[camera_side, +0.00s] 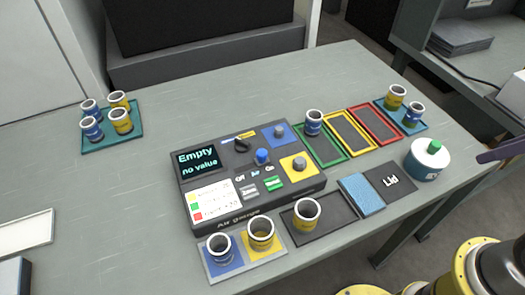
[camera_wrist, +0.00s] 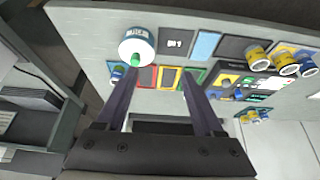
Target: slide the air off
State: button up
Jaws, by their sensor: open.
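The dark air gauge (camera_side: 222,222) stands mid-table; its screen (camera_side: 198,161) reads "Empty no value". A blue knob (camera_side: 262,156) stands above small labels that seem to read "Off", "Air" and "On"; it looks nearer the "On" end, but its slot is too small to tell. A black knob (camera_side: 242,146) sits behind it. My gripper (camera_wrist: 158,74) is open and empty, well away from the gauge. In the side view only a dark finger shows at the right edge.
Ring parts stand on the blue-yellow plate (camera_side: 239,268), dark tray (camera_side: 333,227), left teal tray (camera_side: 105,146) and right blue tray (camera_side: 397,128). One blue ring (camera_side: 314,122) stands at the green frame (camera_side: 325,158). A white, green-topped pot (camera_side: 427,165) stands at right.

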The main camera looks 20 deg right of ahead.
jog(key=r, duration=0.1)
jog(key=w+r, duration=0.1)
jog(key=r, duration=0.1)
jog(key=w+r, duration=0.1)
jog(key=r, duration=0.1)
jog(key=shift+w+a+r, duration=0.1)
jog(key=shift+w+r, duration=0.05)
jog(key=shift+w, duration=0.05)
jog(key=w+a+r+n+g, duration=0.1)
jog(key=w+a+r, duration=0.1)
jog(key=w+r, duration=0.25)
jog(key=w+a+r+n, duration=0.1)
jog(key=w+a+r, duration=0.25)
jog(key=w, duration=0.25)
jog(key=n+g, duration=0.4)
jog(key=n, duration=0.1)
send_over(262, 152)
notch_tip(262, 152, down, 14)
notch_tip(262, 152, down, 13)
jog(key=shift+c, duration=0.5)
grip_shut()
